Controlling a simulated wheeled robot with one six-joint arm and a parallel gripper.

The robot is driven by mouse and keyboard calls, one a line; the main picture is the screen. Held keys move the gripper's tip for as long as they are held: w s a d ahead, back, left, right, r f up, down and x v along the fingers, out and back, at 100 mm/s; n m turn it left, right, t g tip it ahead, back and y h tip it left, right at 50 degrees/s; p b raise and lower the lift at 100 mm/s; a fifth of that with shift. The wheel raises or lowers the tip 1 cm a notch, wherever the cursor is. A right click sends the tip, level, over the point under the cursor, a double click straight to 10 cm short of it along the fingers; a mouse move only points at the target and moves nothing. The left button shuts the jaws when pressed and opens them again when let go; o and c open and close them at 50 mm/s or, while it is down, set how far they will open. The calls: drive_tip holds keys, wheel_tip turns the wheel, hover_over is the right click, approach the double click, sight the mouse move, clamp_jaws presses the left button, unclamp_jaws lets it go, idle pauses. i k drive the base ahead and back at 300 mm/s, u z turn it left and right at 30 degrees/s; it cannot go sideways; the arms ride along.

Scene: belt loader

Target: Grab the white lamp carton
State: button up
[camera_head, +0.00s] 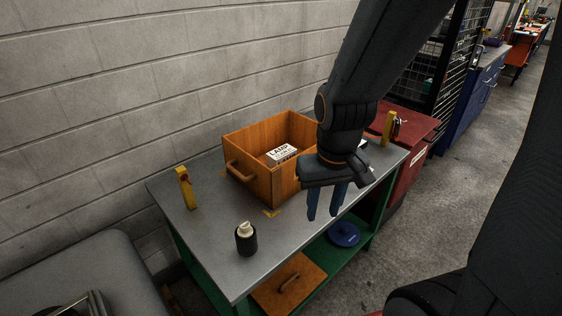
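The white lamp carton (281,153) lies inside an open wooden box (252,186) on the grey metal table (205,238). Its label reads "LAMP", and the box's front wall hides its lower part. My gripper (326,216) points down in front of the box's right side, to the right of the carton. Its two blue fingers are apart with a gap between them, and nothing shows between them. My arm hides part of the box's right end and what lies behind it.
A dark bottle with a cream cap (246,240) stands near the table's front. Yellow posts stand at the table's left (186,188) and far right (388,128). A wooden lid (288,285) and a blue disc (343,234) lie on the green lower shelf. A red cabinet (411,150) stands to the right.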

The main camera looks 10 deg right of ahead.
sight(275, 157)
drive_tip(key=k, duration=0.5)
drive_tip(key=z, duration=1.95)
drive_tip(key=i, duration=1.5)
drive_tip(key=u, duration=2.6)
drive_tip(key=i, duration=0.5)
drive_tip(key=z, duration=0.05)
